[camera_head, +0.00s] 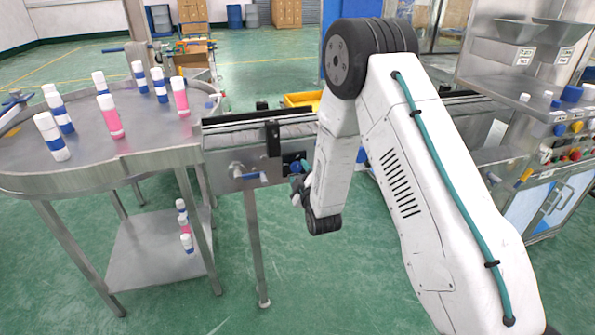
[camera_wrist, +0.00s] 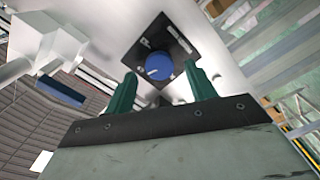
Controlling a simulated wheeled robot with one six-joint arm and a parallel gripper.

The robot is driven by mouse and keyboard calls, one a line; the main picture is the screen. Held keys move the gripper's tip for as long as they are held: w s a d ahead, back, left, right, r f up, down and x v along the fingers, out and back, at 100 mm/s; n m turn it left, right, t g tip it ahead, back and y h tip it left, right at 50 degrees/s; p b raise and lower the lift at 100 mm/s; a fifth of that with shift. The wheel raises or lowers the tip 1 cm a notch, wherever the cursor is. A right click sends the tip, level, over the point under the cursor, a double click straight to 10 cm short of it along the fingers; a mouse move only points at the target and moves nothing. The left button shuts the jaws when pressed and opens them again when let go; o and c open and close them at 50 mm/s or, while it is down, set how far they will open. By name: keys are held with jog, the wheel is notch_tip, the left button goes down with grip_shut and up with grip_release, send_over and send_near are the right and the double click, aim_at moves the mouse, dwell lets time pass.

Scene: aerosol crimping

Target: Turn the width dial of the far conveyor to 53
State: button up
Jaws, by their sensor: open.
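The width dial is a round blue knob (camera_wrist: 159,67) on a black square plate (camera_wrist: 148,42) on the conveyor's metal side. In the wrist view it sits just beyond and between the two green fingertips of my gripper (camera_wrist: 160,84). The fingers stand apart, and I see no clear contact with the knob. The plate's markings are too small to read. In the head view the conveyor (camera_head: 232,150) is left of my arm, with the dial (camera_head: 296,167) at its right end, partly behind my gripper (camera_head: 299,183).
A round steel table (camera_head: 150,165) with several white, blue and pink cans stands at left. A blue-handled lever (camera_head: 250,176) sticks out of the conveyor's side, left of the dial. A machine with colored buttons (camera_head: 560,140) stands at right. The green floor in front is clear.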

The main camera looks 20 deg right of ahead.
aim_at(296, 166)
jog(key=shift+w, duration=1.25)
jog(key=c, duration=1)
jog(key=shift+o, duration=0.2)
jog(key=shift+m, duration=0.3)
